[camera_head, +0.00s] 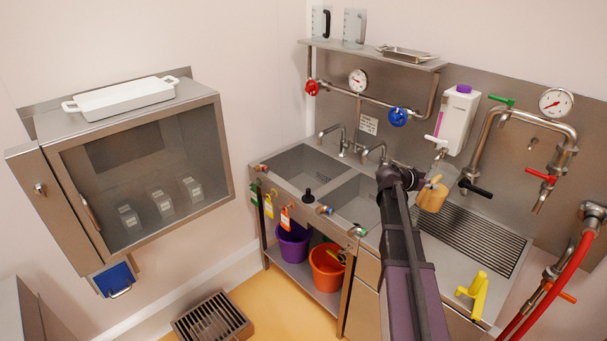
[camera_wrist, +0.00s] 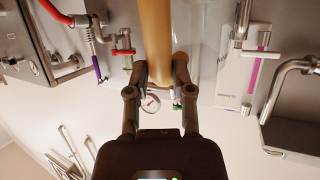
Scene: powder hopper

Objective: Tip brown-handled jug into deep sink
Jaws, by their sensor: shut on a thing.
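The brown-handled jug shows its brown handle (camera_head: 432,197) in the head view, just right of my gripper (camera_head: 410,180), near the left end of the ribbed drainboard. In the wrist view my gripper (camera_wrist: 158,80) is shut on the brown handle (camera_wrist: 157,35), and the clear jug body (camera_wrist: 208,35) is beside it. The jug's tilt and contents are hard to tell. The sink unit has a left basin (camera_head: 300,166) and a right basin (camera_head: 352,197), partly hidden by my arm; I cannot tell which is deeper.
Taps (camera_head: 375,150) stand behind the basins. A white dispenser (camera_head: 458,122) and pipework (camera_head: 568,135) are close behind the jug. The drainboard (camera_head: 470,240) holds a yellow object (camera_head: 473,295) at its front. Two other jugs stand on the shelf (camera_head: 370,53). A red hose (camera_head: 560,285) hangs right.

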